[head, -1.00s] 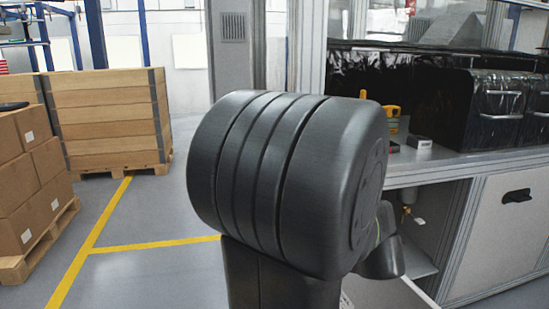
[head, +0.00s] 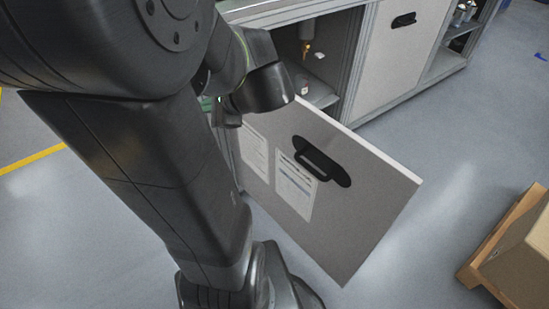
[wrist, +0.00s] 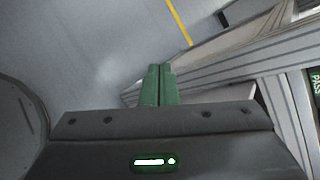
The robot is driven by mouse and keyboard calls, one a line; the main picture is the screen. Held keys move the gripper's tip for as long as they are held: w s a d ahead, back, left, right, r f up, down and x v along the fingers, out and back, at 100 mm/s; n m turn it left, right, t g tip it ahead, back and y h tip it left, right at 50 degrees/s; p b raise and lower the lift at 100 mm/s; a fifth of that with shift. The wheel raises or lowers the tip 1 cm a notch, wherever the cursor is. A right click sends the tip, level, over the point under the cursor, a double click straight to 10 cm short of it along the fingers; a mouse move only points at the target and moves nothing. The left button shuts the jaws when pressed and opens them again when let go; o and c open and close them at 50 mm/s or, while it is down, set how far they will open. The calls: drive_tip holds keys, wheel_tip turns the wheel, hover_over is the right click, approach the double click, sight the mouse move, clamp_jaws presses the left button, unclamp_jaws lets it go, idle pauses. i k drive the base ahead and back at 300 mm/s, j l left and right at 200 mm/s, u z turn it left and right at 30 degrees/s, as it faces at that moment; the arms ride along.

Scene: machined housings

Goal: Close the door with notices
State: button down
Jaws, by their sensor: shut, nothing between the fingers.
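The door with notices (head: 365,225) is a grey panel standing open, swung out from the cabinet in the head view. Two white notice sheets (head: 296,188) and a black handle (head: 321,163) are on its visible face, the handle toward the free edge. Its hinge side is hidden behind my arm. My gripper shows in the wrist view (wrist: 158,84), its two green fingers together and empty. In the head view the fingers are hidden; my wrist is by the door's upper left part. I cannot tell whether anything touches the door.
The cabinet opening (head: 318,50) holds a small brass-coloured fitting. A closed grey door (head: 392,55) with a black handle is to its right, then open shelves (head: 462,30). A carton on a wooden pallet (head: 500,240) stands at right. The floor between door and pallet is clear.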

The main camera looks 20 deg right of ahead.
sight(337, 194)
drive_tip(key=j+z, duration=0.25)
drive_tip(key=z, duration=0.25)
drive_tip(key=k+j+z, duration=0.1)
drive_tip(key=z, duration=0.4)
drive_tip(key=k+j+z, duration=0.15)
drive_tip(key=j+z, duration=0.15)
drive_tip(key=z, duration=0.2)
